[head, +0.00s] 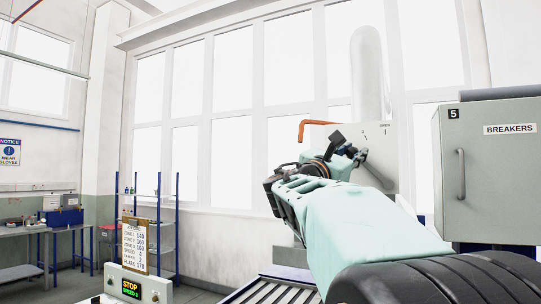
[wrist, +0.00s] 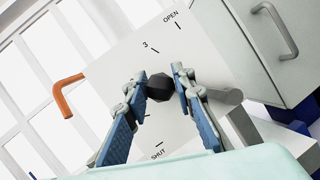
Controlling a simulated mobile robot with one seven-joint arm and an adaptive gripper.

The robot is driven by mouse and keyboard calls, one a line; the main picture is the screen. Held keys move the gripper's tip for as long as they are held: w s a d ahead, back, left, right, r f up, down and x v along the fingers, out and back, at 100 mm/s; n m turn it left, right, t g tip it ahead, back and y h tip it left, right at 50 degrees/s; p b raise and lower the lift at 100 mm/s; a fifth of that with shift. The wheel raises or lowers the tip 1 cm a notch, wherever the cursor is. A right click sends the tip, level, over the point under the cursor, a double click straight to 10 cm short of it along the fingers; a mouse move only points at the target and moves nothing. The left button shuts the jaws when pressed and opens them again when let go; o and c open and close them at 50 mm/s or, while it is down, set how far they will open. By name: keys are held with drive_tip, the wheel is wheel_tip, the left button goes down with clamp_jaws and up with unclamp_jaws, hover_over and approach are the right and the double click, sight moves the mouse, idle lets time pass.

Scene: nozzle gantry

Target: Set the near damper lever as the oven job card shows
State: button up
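The damper plate (wrist: 120,70) is a pale panel marked OPEN at the top, 3 below it and SHUT at the bottom in the wrist view; it also shows in the head view (head: 316,133). A black knob (wrist: 159,88) sits in front of it, between the 3 and SHUT marks. A grey round bar (wrist: 226,96) shows to its right, partly behind a finger. My gripper (wrist: 160,82) is open, its fingers on either side of the knob, with a gap at the right finger. The job card (head: 134,248) is on a clipboard at lower left; its small lines are hard to read.
An orange handle (head: 303,128) juts out left of the plate. A grey BREAKERS cabinet (head: 490,160) stands close on the right. A roller conveyor (head: 275,292) runs below my arm. A STOP display panel (head: 132,288) is under the card.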

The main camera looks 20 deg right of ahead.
drive_tip(key=o, duration=0.3)
wheel_tip(320, 180, up, 10)
idle(0.7)
idle(0.5)
